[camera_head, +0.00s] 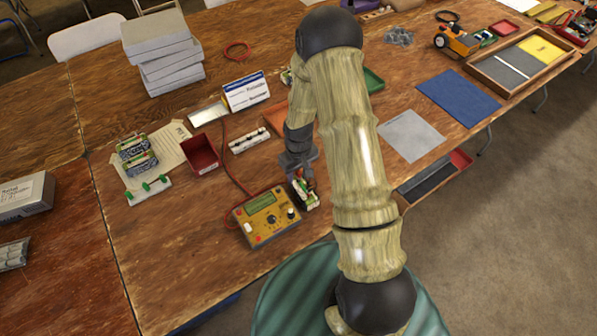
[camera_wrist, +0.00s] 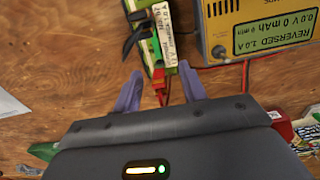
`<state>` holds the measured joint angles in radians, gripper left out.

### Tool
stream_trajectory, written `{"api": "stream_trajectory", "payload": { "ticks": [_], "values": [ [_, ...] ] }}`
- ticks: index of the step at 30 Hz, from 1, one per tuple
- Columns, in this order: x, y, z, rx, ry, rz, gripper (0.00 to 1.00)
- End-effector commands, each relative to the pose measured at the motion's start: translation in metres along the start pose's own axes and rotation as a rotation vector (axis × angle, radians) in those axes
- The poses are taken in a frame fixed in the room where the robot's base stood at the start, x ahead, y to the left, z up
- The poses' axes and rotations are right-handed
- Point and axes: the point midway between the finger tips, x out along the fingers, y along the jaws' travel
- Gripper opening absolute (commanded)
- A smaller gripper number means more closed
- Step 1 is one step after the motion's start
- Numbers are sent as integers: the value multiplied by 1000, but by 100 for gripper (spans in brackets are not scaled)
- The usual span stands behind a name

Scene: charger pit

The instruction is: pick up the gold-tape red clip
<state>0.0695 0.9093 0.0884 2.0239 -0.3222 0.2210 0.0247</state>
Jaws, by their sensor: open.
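A red clip (camera_wrist: 159,82) shows in the wrist view at the near end of a battery pack (camera_wrist: 168,38) with green edges and a written label. I cannot make out gold tape on it. My gripper (camera_wrist: 160,90) is open, with one purple-grey finger on each side of the red clip; I cannot tell whether either touches it. In the head view my gripper (camera_head: 300,168) points down just behind the battery pack (camera_head: 304,194), and the clip is too small there to tell its tape. A black clip (camera_wrist: 136,36) sits at the pack's left side.
A yellow charger (camera_head: 265,217) with a display stands beside the pack, and a red wire (camera_head: 228,165) runs from it. A red bin (camera_head: 201,154), a white battery row (camera_head: 249,141) and a sign (camera_head: 246,92) stand behind.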

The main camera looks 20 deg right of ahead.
Motion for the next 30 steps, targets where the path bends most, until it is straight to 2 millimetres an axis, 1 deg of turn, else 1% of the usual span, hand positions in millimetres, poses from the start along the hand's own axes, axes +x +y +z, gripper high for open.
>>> {"api": "stream_trajectory", "payload": {
  "ticks": [11,14,15,17,18,26,30],
  "values": [
    [0,0,0,0,0,0,42],
    [0,0,0,0,0,0,24],
    [0,0,0,0,0,0,16],
    [0,0,0,0,0,0,4],
    [0,0,0,0,0,0,3],
    [-1,0,0,0,0,0,3],
    [-6,0,0,0,1,1,3]
  ]
}}
